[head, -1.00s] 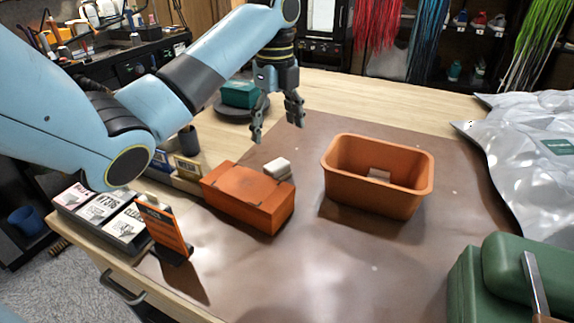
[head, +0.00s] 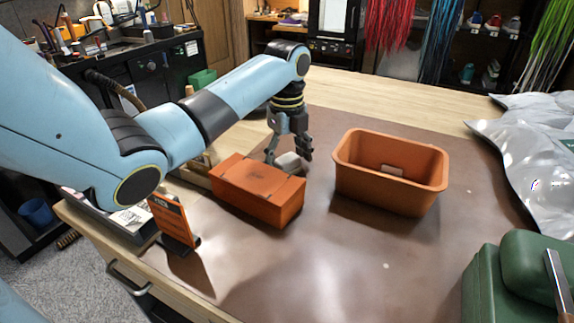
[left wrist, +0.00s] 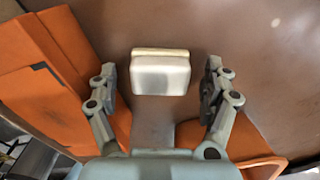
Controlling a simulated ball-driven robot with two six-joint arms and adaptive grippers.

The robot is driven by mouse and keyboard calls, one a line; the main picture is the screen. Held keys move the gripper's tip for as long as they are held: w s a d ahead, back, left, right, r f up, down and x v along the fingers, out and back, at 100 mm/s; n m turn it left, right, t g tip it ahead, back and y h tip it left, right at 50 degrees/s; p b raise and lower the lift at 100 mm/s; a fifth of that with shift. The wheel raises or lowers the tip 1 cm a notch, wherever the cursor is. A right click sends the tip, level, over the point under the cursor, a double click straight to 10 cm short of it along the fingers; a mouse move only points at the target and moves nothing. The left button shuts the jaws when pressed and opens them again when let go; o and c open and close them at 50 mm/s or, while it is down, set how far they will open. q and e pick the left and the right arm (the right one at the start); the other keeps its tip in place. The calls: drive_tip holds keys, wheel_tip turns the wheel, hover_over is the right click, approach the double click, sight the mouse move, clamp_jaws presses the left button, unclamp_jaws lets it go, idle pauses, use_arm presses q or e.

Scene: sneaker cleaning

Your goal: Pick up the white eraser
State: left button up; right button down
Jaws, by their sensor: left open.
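The white eraser (head: 289,162) lies on the brown mat just behind the orange box, partly hidden by my gripper in the head view. In the left wrist view the white eraser (left wrist: 160,72) sits between and slightly beyond the fingertips, with a cream-coloured far edge. My left gripper (head: 289,158) points down over the eraser. Its fingers (left wrist: 163,78) are open, one on each side of the eraser, with gaps on both sides. My right gripper is in neither view.
The closed orange box (head: 256,190) stands close in front of the eraser. An open orange bin (head: 391,195) stands to the right. A small orange sign (head: 172,221) is at the left, and a green case (head: 512,285) at the front right. The mat's middle front (head: 330,265) is clear.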

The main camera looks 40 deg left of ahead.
sight(289, 160)
use_arm(q)
drive_tip(key=c, duration=1.4)
drive_tip(key=shift+o, duration=0.2)
drive_tip(key=shift+r, duration=0.15)
drive_tip(key=shift+r, duration=0.25)
drive_tip(key=r, duration=0.3)
drive_tip(key=shift+s+d+r, duration=0.1)
drive_tip(key=shift+d+r, duration=0.3)
drive_tip(key=s+d+r+p, duration=0.3)
drive_tip(key=d+r+p, duration=0.3)
drive_tip(key=d, duration=0.4)
drive_tip(key=shift+s+r+p, duration=0.25)
drive_tip(key=shift+s+p, duration=0.15)
drive_tip(key=shift+p, duration=0.4)
